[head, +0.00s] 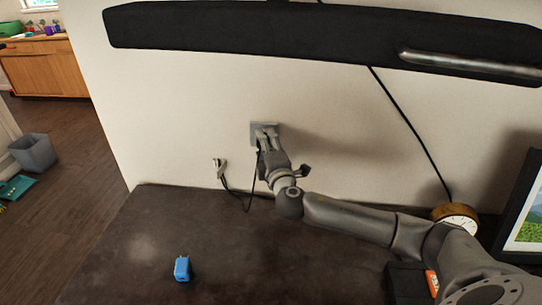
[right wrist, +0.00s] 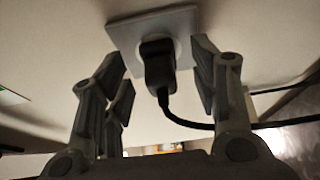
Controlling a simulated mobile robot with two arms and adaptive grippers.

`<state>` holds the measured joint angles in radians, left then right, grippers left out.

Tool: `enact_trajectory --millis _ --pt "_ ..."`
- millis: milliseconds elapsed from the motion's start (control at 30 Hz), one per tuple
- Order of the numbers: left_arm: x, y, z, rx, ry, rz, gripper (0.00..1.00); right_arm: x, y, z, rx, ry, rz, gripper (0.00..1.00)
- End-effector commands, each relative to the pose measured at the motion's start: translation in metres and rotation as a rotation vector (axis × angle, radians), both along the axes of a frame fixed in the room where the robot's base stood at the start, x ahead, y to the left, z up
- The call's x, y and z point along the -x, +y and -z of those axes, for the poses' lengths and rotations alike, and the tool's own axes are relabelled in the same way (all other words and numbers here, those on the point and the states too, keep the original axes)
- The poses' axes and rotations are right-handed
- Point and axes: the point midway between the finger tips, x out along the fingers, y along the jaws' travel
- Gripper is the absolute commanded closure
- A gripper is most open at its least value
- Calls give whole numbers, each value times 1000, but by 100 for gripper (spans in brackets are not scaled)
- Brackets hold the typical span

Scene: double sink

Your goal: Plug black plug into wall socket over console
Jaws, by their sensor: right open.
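The grey wall socket (head: 255,129) is on the pale wall above the dark console (head: 130,235); its square plate (right wrist: 127,32) also shows in the right wrist view. The black plug (right wrist: 158,66) sits against the socket plate, apparently in it, with its cable curving down and right. In the head view the plug is hidden by my gripper. My right gripper (head: 267,136) is at the socket. In the right wrist view its open fingers (right wrist: 160,70) stand on either side of the plug, with gaps visible. My left gripper is not in view.
A blue plug-like block (head: 182,268) stands on the console. A light connector (head: 219,168) with a dark cable is at the wall left of my gripper. A black soundbar-like bar (head: 300,35) hangs above. A round clock (head: 457,215) and a picture frame (head: 522,215) stand at right.

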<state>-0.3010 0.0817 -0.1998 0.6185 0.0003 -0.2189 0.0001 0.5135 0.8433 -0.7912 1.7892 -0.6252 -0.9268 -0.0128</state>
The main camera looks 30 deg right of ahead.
Motion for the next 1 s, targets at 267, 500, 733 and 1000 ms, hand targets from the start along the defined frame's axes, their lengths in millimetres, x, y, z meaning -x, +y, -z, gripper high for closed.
enact_trajectory --millis 267,500,733,1000 --pt "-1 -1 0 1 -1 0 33 42 11 2 -1 3 -2 45" --pt "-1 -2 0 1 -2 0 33 84 22 1 0 2 -1 45" --pt "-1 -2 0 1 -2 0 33 107 28 0 0 0 0 45" --pt "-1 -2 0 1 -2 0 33 111 28 0 0 0 2 45"
